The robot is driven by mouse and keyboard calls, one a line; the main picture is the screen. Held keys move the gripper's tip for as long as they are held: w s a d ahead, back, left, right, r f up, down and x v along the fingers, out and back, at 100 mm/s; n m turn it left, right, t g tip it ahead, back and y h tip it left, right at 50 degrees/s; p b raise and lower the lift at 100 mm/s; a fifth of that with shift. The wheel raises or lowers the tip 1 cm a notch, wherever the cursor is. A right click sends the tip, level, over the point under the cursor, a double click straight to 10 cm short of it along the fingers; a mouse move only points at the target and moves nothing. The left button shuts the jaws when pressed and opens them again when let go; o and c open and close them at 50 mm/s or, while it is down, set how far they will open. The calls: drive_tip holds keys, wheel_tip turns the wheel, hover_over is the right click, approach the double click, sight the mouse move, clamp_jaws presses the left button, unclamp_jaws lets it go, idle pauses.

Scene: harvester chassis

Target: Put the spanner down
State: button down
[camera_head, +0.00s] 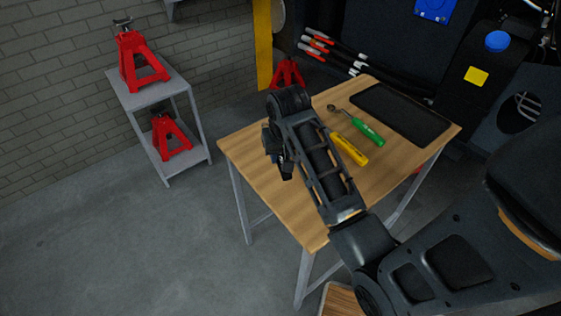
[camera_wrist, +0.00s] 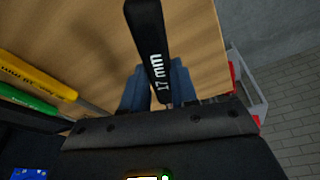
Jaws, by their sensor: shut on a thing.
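The spanner (camera_wrist: 151,45) is black with "17 mm" in white on it, and it stands out in front of my wrist camera. My gripper (camera_wrist: 158,88) is shut on it, with one blue-grey finger on each side. In the head view my gripper (camera_head: 281,160) is over the left part of the wooden table (camera_head: 246,145), mostly hidden by my forearm. I cannot make out the spanner there. In the wrist view the table top (camera_wrist: 70,45) lies behind the spanner; whether they touch I cannot tell.
A yellow-handled tool (camera_head: 350,149) and a green-handled tool (camera_head: 367,134) lie on the table right of my forearm. A dark mat (camera_head: 400,113) covers its far right end. A grey stand (camera_head: 155,92) with red jack stands (camera_head: 140,62) is at the left by the brick wall.

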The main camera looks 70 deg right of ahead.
drive_tip(key=shift+f, duration=2)
drive_tip(key=c, duration=0.9)
unclamp_jaws()
